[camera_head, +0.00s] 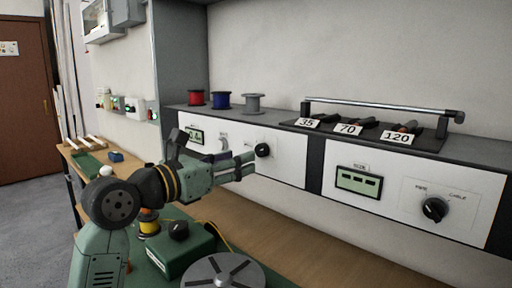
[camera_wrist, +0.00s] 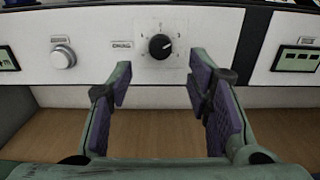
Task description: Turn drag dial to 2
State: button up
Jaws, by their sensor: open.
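The drag dial is a round black knob (camera_wrist: 160,46) on the white panel, with a small label to its left and faint marks around it. In the wrist view its white pointer line is turned toward the upper right. The mark numbers are too small to read surely. The knob also shows in the head view (camera_head: 263,150), just beyond my fingertips. My gripper (camera_wrist: 157,75) is open, its purple-padded fingers apart and empty. The knob lies ahead, between the fingertips in the picture, and nothing appears to touch it. My gripper also shows in the head view (camera_head: 250,165).
A silver knob (camera_wrist: 63,57) sits left of the dial. Another black knob (camera_head: 435,209) and a display (camera_head: 359,182) are on the right panel. Spools (camera_head: 221,100) stand on the ledge above. A green box (camera_head: 180,248) stands on the bench below my arm.

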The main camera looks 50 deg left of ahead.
aim_at(259, 152)
jog(key=w, duration=0.2)
jog(key=w+p, duration=0.1)
jog(key=w, duration=0.1)
jog(key=w+p, duration=0.1)
jog(key=w, duration=0.1)
jog(key=shift+w+a, duration=0.25)
jog(key=shift+a, duration=0.1)
grip_shut()
